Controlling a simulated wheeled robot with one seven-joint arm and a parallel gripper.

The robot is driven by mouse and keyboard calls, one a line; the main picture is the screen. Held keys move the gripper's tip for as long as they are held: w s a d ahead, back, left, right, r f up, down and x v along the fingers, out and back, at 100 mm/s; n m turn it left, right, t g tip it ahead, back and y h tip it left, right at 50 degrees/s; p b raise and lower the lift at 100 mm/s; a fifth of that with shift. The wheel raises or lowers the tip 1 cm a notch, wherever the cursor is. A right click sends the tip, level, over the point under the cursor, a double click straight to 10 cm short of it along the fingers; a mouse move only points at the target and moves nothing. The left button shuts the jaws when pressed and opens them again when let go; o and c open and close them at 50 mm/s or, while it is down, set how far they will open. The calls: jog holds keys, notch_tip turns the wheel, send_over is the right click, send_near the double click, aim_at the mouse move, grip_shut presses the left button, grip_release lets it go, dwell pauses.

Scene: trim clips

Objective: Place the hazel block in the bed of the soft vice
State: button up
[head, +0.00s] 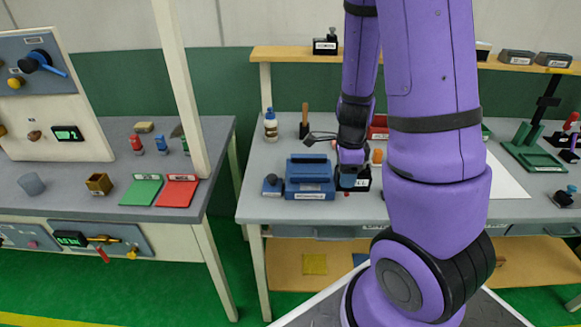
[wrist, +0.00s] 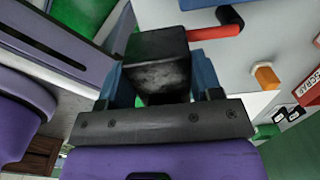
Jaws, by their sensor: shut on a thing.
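My gripper (wrist: 155,85) is shut on a dark grey, square-ended block (wrist: 157,50), held between its blue fingers in the wrist view. Its colour looks near black, so I cannot tell whether it is the hazel block. In the head view my gripper (head: 350,182) hangs over the middle bench, and the held block cannot be made out there. A blue fixture with raised bars (head: 310,178) stands just left of my gripper. It looks like a vice, but its label is too small to read. I cannot tell whether my gripper touches anything below it.
A small blue box with a knob (head: 272,185) stands left of the fixture. A black labelled box (head: 364,181) and an orange piece (head: 377,156) are close to my gripper. A bottle (head: 270,126) stands behind, and a green stand (head: 532,150) is at right.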

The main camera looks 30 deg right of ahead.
jog(key=w, duration=0.5)
jog(key=w+a+f, duration=0.1)
jog(key=w, duration=0.4)
jog(key=w+a, duration=0.1)
jog(key=w, duration=0.5)
jog(key=shift+f, duration=2)
jog(key=shift+f, duration=0.1)
jog(key=o, duration=1)
